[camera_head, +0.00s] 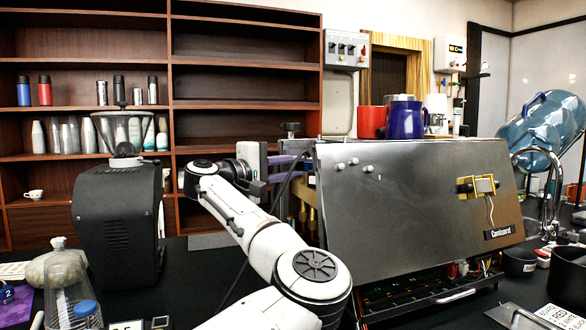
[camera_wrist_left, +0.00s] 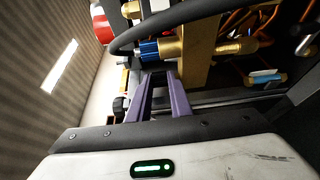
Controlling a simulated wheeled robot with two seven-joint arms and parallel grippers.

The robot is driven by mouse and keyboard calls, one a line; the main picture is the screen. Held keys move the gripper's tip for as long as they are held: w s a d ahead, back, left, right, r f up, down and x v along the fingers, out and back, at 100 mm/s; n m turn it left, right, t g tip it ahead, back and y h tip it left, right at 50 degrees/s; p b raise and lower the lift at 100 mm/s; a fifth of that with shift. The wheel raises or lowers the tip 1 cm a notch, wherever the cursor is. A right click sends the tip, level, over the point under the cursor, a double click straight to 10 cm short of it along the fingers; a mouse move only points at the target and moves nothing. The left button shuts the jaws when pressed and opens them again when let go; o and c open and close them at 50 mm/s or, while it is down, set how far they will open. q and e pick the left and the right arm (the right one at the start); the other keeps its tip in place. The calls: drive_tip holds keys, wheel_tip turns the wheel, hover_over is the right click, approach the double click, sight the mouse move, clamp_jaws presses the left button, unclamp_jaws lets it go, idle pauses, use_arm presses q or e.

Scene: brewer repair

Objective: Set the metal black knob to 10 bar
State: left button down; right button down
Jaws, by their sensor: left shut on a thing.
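My left gripper (camera_head: 290,160) reaches in beside the left side of the brewer (camera_head: 405,200), its purple fingers pointing at the machine. In the left wrist view, its fingers (camera_wrist_left: 161,76) are a little apart and shut on a small dark part, seemingly the black knob, mostly hidden between them. Just beyond the fingertips is a blue ribbed collar (camera_wrist_left: 148,50) on a brass fitting (camera_wrist_left: 205,48). No pressure reading can be made out. My right gripper is not in view.
A black hose (camera_wrist_left: 165,25) curves close above the fingertips. A black grinder (camera_head: 118,220) stands to the left on the dark counter. Red (camera_head: 371,122) and blue (camera_head: 405,120) mugs stand on the brewer. A glass bottle (camera_head: 68,285) is at front left.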

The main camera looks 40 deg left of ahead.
use_arm(q)
drive_tip(key=m+h, duration=0.2)
drive_tip(key=shift+a+h, duration=0.35)
drive_tip(key=shift+h, duration=0.05)
drive_tip(key=m+g+h, duration=0.1)
drive_tip(key=h, duration=0.1)
drive_tip(key=shift+w+r+m+h+p, duration=0.1)
drive_tip(key=shift+m+h+p, duration=0.2)
drive_tip(key=shift+p, duration=0.1)
drive_tip(key=c, duration=1.9)
unclamp_jaws()
drive_tip(key=shift+o, duration=0.2)
drive_tip(key=b+v, duration=0.2)
drive_tip(key=v, duration=0.8)
drive_tip(key=shift+a, duration=0.2)
